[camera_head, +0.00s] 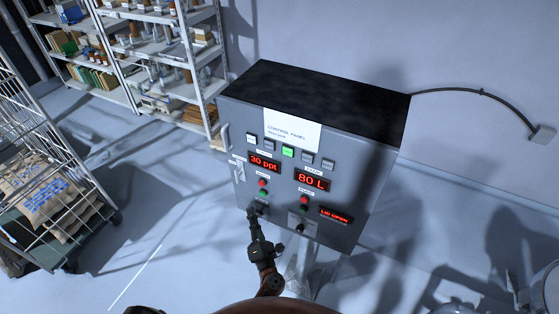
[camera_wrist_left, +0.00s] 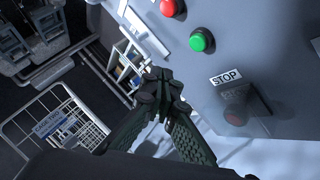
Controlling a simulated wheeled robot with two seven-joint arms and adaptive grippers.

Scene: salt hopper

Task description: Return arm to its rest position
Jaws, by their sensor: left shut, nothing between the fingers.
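My left gripper (camera_head: 256,211) is in front of the lower left part of the grey control panel cabinet (camera_head: 228,120). In the left wrist view the gripper (camera_wrist_left: 160,84) is shut with nothing between its fingers, close to the cabinet's front face. A green button (camera_wrist_left: 202,41) and a red button (camera_wrist_left: 168,7) are above the fingers there. A STOP label (camera_wrist_left: 226,77) is to the right, with a dark red knob (camera_wrist_left: 236,112) below it. I cannot tell whether the fingertips touch the cabinet. My right gripper is not in view.
The cabinet displays read "30 ppt" (camera_head: 263,162) and "80 L" (camera_head: 311,180). One square button (camera_head: 288,152) is lit green. A wire cart with sacks (camera_head: 40,190) stands at the left. Shelves (camera_head: 150,55) stand behind. A cable (camera_head: 470,92) runs along the wall. Floor between cart and cabinet is clear.

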